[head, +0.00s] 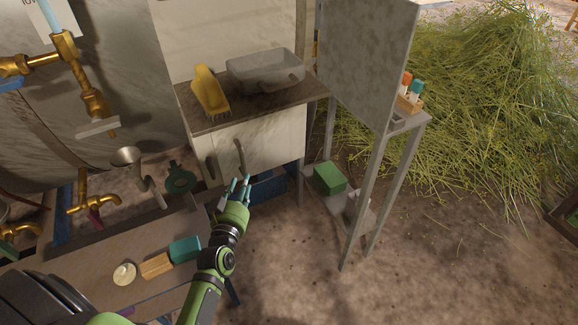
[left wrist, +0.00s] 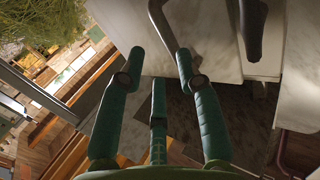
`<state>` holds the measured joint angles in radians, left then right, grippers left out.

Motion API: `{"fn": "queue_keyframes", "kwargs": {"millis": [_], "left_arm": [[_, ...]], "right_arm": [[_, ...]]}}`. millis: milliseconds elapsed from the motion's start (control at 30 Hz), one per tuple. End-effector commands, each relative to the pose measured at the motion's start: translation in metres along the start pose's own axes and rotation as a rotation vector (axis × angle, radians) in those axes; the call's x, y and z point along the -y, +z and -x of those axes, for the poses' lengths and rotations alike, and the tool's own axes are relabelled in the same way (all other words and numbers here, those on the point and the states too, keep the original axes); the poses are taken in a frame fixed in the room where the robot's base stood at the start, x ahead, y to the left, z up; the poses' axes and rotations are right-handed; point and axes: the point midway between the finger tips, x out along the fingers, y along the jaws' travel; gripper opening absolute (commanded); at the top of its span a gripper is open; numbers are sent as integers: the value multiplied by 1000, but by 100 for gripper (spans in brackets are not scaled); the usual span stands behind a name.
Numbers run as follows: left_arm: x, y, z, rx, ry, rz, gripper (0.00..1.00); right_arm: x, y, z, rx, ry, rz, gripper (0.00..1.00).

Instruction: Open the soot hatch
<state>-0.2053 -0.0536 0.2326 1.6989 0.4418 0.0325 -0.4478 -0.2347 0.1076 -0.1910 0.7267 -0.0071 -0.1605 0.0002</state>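A pale stone-like cabinet front (head: 265,140), which looks like the soot hatch, sits below the dark counter. It carries a grey bar handle (head: 240,155) and, to its left, a darker upright handle (head: 212,168). In the left wrist view the grey handle (left wrist: 165,28) hangs at the top, beyond and between my fingertips, and the dark handle (left wrist: 252,30) is to its right. My left gripper (head: 239,184) is open and empty, just below the grey handle; its fingers (left wrist: 158,72) are spread. I see no contact with the handle. The panel looks closed. My right gripper is out of view.
A yellow brush (head: 210,92) and grey basin (head: 265,72) stand on the counter (head: 240,117). A metal stand (head: 378,190) with a green box (head: 329,179) is to the right. A bench with blocks (head: 185,248) and brass pipes (head: 95,204) are left.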

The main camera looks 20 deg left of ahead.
Motion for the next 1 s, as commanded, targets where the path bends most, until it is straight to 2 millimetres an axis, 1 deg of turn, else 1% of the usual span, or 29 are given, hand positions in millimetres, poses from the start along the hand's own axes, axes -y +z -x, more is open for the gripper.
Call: {"fn": "queue_keyframes", "kwargs": {"millis": [33, 133, 233, 367, 500, 600, 700, 833, 967, 1000], "left_arm": [[6, -9, -1, -31, -14, 1, 35], [10, -21, -6, -57, -26, 3, 35], [10, -23, -17, -60, -26, 3, 35], [10, -24, -38, -59, -24, 4, 35], [10, -25, -58, -58, -24, 3, 35], [11, -25, -67, -57, -24, 4, 35], [11, -25, -72, -56, -24, 4, 35], [11, -25, -73, -55, -24, 3, 35], [11, -25, -73, -55, -23, 3, 35], [10, -25, -72, -55, -23, 3, 19]], "right_arm": [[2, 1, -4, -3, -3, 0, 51], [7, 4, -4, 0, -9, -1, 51], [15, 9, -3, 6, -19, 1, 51], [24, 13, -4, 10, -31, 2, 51], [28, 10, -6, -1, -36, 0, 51], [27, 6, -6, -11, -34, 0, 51], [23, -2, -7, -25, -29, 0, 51], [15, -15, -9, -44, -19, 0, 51], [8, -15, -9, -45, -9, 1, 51], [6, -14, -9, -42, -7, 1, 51]]}}
